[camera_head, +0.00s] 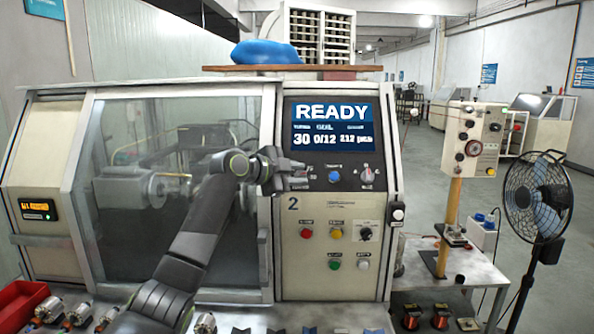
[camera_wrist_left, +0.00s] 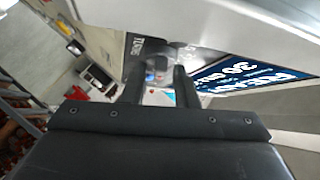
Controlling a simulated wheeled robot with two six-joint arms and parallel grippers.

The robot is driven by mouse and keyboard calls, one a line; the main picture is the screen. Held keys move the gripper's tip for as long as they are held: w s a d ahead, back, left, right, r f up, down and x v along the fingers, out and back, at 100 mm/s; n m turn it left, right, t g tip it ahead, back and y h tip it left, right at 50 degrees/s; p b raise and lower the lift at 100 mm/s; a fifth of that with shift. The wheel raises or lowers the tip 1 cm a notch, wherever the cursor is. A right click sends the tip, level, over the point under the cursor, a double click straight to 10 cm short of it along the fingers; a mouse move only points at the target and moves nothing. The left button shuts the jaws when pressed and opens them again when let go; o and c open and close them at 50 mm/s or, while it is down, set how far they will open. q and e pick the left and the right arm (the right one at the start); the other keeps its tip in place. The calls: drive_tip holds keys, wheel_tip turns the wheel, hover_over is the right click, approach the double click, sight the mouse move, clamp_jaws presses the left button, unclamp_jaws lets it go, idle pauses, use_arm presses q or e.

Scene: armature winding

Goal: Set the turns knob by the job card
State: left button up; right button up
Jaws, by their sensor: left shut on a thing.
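My left gripper (camera_head: 298,178) is at the upper left of the machine's control panel, below the lit screen (camera_head: 333,138). Its fingers are shut on the turns knob, which they mostly hide in the head view. In the left wrist view the fingers (camera_wrist_left: 160,88) reach the panel beside a printed TURNS label (camera_wrist_left: 139,46), with the knob (camera_wrist_left: 158,72) between them. The screen reads READY, with 30 at left, 0/12 in the middle and a blurred value at right. I cannot make out a job card. My right gripper is not in view.
A blue button (camera_head: 334,176) and another knob (camera_head: 367,177) sit right of my gripper. Red, yellow, green and white buttons and a black knob (camera_head: 366,234) are lower on the panel. A glazed door (camera_head: 150,230) is at left. A fan (camera_head: 540,200) stands at right.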

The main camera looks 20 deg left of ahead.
use_arm(q)
drive_tip(key=shift+m+g+p, duration=0.6)
drive_tip(key=shift+m+g, duration=0.3)
drive_tip(key=shift+m, duration=0.2)
drive_tip(key=o, duration=0.6)
drive_tip(key=shift+c, duration=0.2)
drive_tip(key=shift+o, duration=0.4)
drive_tip(key=shift+w+a, duration=0.1)
